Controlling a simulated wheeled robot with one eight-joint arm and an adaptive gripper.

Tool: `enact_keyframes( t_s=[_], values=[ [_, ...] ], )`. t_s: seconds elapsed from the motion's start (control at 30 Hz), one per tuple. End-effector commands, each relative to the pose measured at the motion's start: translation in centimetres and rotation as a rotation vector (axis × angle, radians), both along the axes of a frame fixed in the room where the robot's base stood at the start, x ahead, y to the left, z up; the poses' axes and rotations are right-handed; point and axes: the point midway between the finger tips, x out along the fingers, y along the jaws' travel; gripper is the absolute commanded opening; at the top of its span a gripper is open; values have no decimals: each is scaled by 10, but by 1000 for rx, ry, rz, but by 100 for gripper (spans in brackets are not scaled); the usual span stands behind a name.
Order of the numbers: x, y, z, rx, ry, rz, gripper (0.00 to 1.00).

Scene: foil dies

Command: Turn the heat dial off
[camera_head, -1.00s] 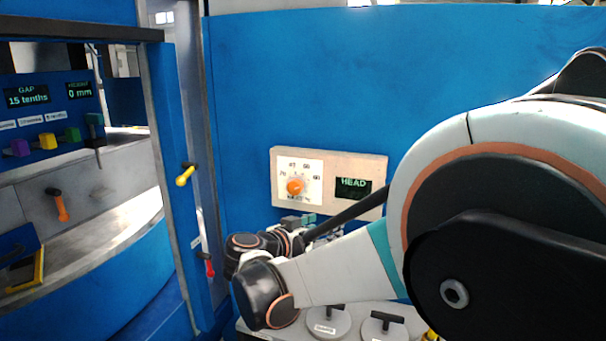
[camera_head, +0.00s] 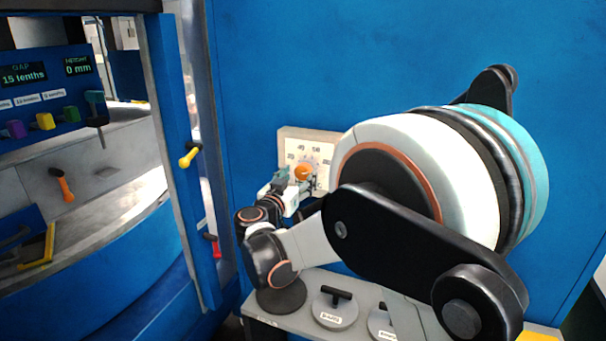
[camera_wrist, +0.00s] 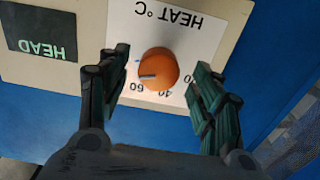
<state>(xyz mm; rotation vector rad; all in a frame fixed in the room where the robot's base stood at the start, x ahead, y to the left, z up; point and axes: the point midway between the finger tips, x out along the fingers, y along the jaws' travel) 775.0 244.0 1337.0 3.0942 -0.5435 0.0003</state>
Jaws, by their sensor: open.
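The heat dial is an orange round knob (camera_wrist: 158,70) on a white scale plate (camera_wrist: 192,47) marked "HEAT °C". In the wrist view the plate appears upside down, with 60 and 40 legible below the knob. My gripper (camera_wrist: 160,85) is open, with one finger on each side of the knob; I cannot tell whether either touches it. In the head view the orange knob (camera_head: 303,173) shows just above my gripper (camera_head: 290,187), and my arm hides the right part of the panel. The knob's pale pointer line lies toward the left in the wrist view.
A dark "HEAD" display (camera_wrist: 42,33) sits beside the scale on the beige panel (camera_wrist: 90,12). Below the panel, round lidded dies (camera_head: 334,308) stand on a grey shelf. A yellow-tipped lever (camera_head: 190,154) and a red lever (camera_head: 214,246) stick out at the left post.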

Motion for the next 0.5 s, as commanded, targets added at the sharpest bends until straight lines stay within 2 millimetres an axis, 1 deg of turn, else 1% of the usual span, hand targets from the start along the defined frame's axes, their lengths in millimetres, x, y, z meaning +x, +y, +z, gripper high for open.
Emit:
enact_keyframes(
  t_s=[0.03,0.2,0.33,0.5],
  values=[
    [8,-4,0,0,0,-2,59],
    [25,-10,0,0,0,-1,59],
    [31,-12,0,0,0,0,59],
    [32,-12,0,0,0,0,59]
  ],
)
